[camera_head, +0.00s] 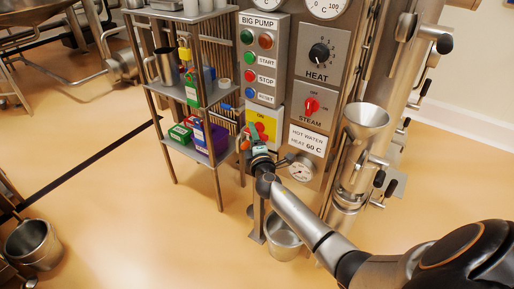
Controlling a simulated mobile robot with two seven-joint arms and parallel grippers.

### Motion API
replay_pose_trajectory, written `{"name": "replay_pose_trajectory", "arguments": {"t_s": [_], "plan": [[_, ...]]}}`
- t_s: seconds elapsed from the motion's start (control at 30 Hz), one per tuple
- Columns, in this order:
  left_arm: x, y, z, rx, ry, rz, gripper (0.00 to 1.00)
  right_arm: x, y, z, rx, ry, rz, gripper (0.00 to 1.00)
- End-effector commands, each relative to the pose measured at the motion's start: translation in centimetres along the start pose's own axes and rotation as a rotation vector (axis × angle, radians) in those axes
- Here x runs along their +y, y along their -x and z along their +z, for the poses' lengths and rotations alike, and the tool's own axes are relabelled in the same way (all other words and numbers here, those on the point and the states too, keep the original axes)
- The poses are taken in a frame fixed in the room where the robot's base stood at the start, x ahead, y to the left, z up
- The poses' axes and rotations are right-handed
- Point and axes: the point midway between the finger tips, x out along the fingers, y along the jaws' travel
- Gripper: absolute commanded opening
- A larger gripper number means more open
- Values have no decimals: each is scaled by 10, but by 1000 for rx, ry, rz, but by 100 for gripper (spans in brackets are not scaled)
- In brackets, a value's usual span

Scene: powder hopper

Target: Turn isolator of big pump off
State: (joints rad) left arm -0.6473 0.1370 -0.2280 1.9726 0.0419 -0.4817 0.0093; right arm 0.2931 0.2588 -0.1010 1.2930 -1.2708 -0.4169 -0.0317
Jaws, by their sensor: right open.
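The big pump panel (262,62) is a grey box in the upper middle, labelled BIG PUMP. Its isolator (262,128) is a red knob on a yellow plate at the panel's lower end. My right gripper (253,139) is open in front of the lower part of this yellow plate and hides part of the knob. I cannot tell whether the fingers touch the knob, and the knob's exact angle is unclear. My right arm comes in from the lower right. My left gripper is not in view.
Right of the pump panel are a heat dial (319,53) and a red steam knob (311,105). A metal shelf rack (176,92) with cartons and a jug stands close on the left. A steel funnel (366,118) is at right. A bucket (282,238) stands below my arm.

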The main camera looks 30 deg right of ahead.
Motion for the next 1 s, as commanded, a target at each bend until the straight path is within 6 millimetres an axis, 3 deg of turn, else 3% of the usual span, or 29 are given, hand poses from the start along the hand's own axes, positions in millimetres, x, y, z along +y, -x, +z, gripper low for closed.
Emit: {"name": "replay_pose_trajectory", "arguments": {"t_s": [0.2, 0.53, 0.73, 1.0], "plan": [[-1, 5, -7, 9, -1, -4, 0, 0, 39, 0, 1, 0, -3, 52], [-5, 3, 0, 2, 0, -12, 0, -1, 97, 0, 0, 1, -3, 52], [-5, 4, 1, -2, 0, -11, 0, 0, 112, 0, 0, 0, -2, 52], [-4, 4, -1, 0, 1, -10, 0, 0, 114, 0, -1, 1, -1, 52]]}}
